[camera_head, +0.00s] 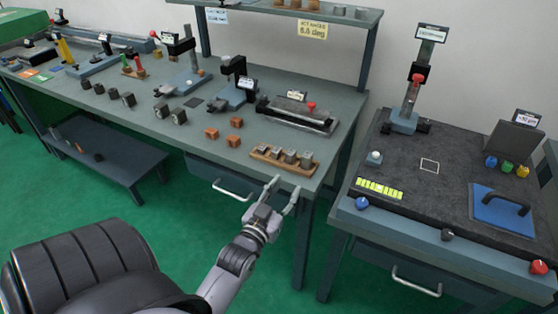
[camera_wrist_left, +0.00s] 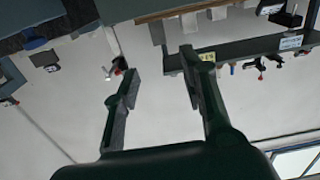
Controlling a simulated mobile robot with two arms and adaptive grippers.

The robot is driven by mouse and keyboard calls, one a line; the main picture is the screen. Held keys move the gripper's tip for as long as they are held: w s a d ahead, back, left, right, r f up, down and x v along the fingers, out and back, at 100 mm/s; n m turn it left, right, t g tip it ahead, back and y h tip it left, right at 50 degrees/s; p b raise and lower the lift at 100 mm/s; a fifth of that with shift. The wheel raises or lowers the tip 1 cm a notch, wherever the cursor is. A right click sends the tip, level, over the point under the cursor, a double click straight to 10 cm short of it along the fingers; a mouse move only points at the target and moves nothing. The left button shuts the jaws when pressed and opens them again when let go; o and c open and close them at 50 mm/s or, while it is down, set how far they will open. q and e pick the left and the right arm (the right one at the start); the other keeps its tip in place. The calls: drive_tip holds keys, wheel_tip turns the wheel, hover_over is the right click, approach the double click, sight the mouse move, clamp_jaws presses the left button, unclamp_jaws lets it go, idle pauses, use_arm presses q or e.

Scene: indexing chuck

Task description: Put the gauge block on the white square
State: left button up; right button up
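A wooden rack (camera_head: 279,163) with several small grey blocks stands at the front right corner of the left bench. One of these blocks (camera_head: 290,156) may be the gauge block; I cannot tell which. The white square (camera_head: 429,165) is a thin outline on the dark plate of the right bench, and nothing stands on it. My left gripper (camera_head: 284,189) is open and empty, in front of and below the rack, near the bench edge. My right gripper is not in view.
A stand with a red knob (camera_head: 404,118) rises behind the white square. A blue pad with a handle (camera_head: 503,212) lies to its right, and a white button (camera_head: 375,157) to its left. A gap separates the benches. Orange blocks (camera_head: 235,141) lie left of the rack.

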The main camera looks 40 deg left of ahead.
use_arm(q)
drive_tip(key=shift+v, duration=1.5)
